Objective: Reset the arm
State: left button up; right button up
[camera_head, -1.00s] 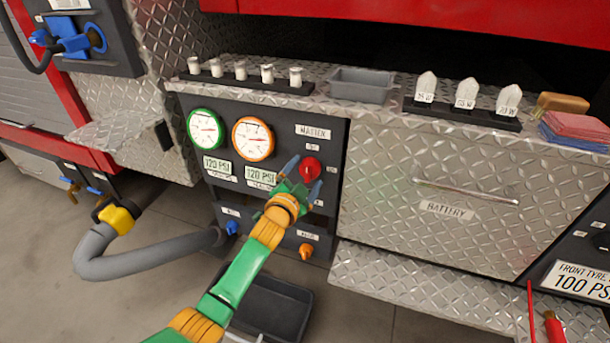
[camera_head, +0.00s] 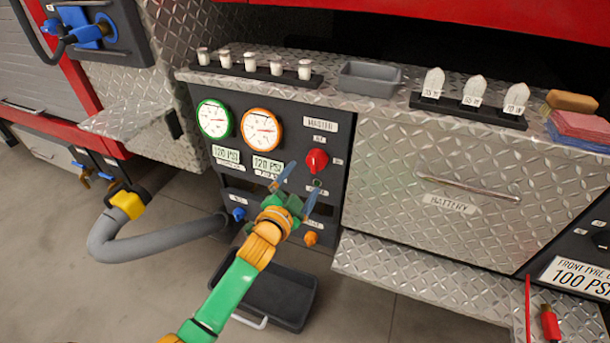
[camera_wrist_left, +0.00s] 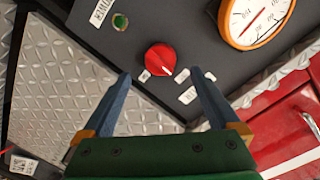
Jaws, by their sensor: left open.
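My left gripper (camera_head: 298,183) is in front of the dark pump panel, just below the red master knob (camera_head: 317,160). Its blue fingers are spread apart with nothing between them. In the left wrist view the gripper (camera_wrist_left: 160,85) is open, and the red knob (camera_wrist_left: 160,59) sits beyond the fingertips, apart from them. A small green light (camera_wrist_left: 120,21) shows beside the knob. My green and orange left arm reaches in from the bottom of the head view. My right gripper does not show.
Green-rimmed (camera_head: 213,119) and orange-rimmed (camera_head: 262,130) gauges sit left of the knob. An orange knob (camera_head: 311,238) and a blue knob (camera_head: 239,214) are lower on the panel. A dark bin (camera_head: 290,300) stands on the floor. A grey tray (camera_head: 370,79) sits on the ledge above.

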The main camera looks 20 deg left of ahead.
pick_arm(q)
jog(key=s+f+n+g, duration=0.2)
jog(key=s+f+g, duration=0.35)
jog(key=f, duration=0.75)
jog(key=s+f+n+g, duration=0.1)
jog(key=s+f+g, duration=0.1)
jog(key=s+f, duration=0.95)
jog(key=s+f+n+g, duration=0.2)
jog(key=s+f+g, duration=0.2)
jog(key=s+f, duration=0.6)
jog(key=s+f+n+g+p, duration=0.1)
jog(key=s+f+g, duration=0.1)
jog(key=s, duration=0.7)
jog(key=s+f+n+g+p, duration=0.1)
jog(key=s+f+g, duration=0.15)
jog(key=s, duration=0.65)
notch_tip(320, 180, up, 18)
jog(key=p, duration=1.7)
jog(key=shift+w+a+y+p, duration=0.3)
jog(key=shift+w+a, duration=0.05)
jog(key=shift+a, duration=0.1)
